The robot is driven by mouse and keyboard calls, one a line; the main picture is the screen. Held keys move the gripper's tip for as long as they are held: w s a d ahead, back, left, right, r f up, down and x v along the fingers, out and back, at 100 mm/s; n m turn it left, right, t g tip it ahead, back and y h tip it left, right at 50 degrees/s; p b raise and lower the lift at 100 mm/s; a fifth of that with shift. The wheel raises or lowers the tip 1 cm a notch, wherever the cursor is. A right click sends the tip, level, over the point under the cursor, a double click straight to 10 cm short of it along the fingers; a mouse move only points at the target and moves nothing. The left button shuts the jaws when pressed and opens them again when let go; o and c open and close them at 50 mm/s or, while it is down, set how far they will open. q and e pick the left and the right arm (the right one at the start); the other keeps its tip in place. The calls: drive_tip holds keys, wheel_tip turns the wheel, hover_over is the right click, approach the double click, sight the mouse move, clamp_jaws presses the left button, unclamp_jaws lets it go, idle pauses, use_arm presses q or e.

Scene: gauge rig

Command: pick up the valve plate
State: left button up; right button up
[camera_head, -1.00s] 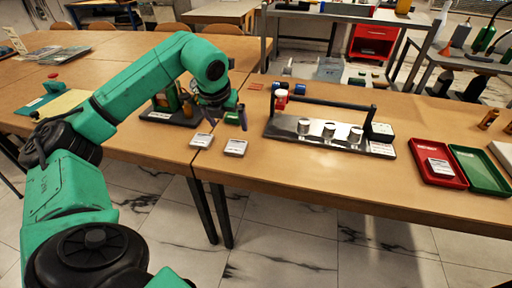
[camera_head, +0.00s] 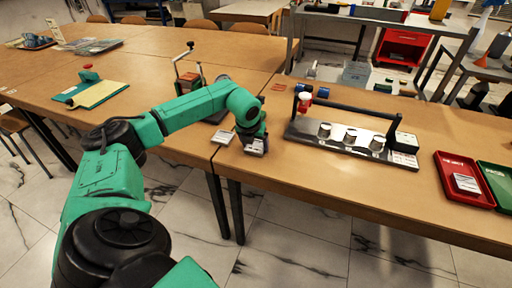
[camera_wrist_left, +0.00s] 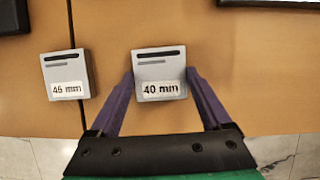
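Two pale grey square plates lie on the table near its front edge. One labelled 40 mm (camera_wrist_left: 160,74) is between my left gripper's fingers (camera_wrist_left: 160,78) in the left wrist view. The fingers stand close along its two sides; contact is not clear. The other, labelled 45 mm (camera_wrist_left: 68,75), lies to its left and also shows in the head view (camera_head: 223,137). In the head view my left gripper (camera_head: 254,140) is low over the 40 mm plate and partly hides it. No label reads "valve plate". My right gripper is out of view.
A metal rig (camera_head: 345,137) with several cylinders and a dark bar stands to the right. A red tray (camera_head: 450,163) holding a labelled plate and a green tray (camera_head: 494,178) lie farther right. A crank device (camera_head: 190,80) stands behind my arm.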

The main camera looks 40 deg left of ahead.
sight(255, 147)
use_arm(q)
drive_tip(key=c, duration=0.7)
drive_tip(key=shift+o, duration=0.2)
wheel_tip(255, 147, up, 20)
drive_tip(key=p, duration=0.1)
drive_tip(key=shift+p, duration=0.3)
